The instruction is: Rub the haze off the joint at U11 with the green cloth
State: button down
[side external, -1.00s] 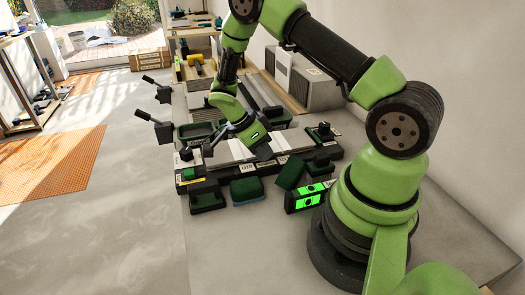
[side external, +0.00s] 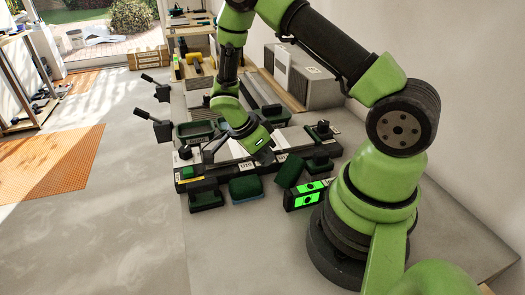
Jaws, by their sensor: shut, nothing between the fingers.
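My gripper (side external: 263,154) is shut and empty, pointing down over the right part of the pale tile bed (side external: 225,151). At this size I cannot tell whether it touches the surface. A white label (side external: 246,166) on the front rail starts with U, but its number is too small to read surely. A dark green flat piece (side external: 291,172) leans in front of the rail, and a green pad with a bluish lower edge (side external: 245,188) lies to its left. I cannot tell which of them is the green cloth. The joint at U11 and any haze cannot be made out.
A black tray (side external: 206,198) stands at the front left and a bright green and black box (side external: 305,196) at the front right. Black clamps with levers (side external: 160,130) stick out at the left. A grey box (side external: 305,80) stands behind.

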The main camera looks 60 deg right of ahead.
jog(key=shift+s+a+f, duration=0.1)
jog(key=shift+s+a, duration=0.75)
notch_tip(320, 180, up, 8)
dwell(0.5)
dwell(0.6)
jog(key=s+a+r+n+t+y, duration=0.2)
jog(key=a+r+n+t, duration=0.3)
jog(key=r+n, duration=0.4)
jog(key=s+a+r+n+t+y, duration=0.3)
jog(key=s+a+r+n+t, duration=0.2)
jog(key=r+n, duration=0.5)
jog(key=shift+a+r+n+t+y, duration=0.25)
jog(key=shift+a+n+t+y, duration=0.05)
jog(key=shift+n+t, duration=0.5)
jog(key=shift+s, duration=0.1)
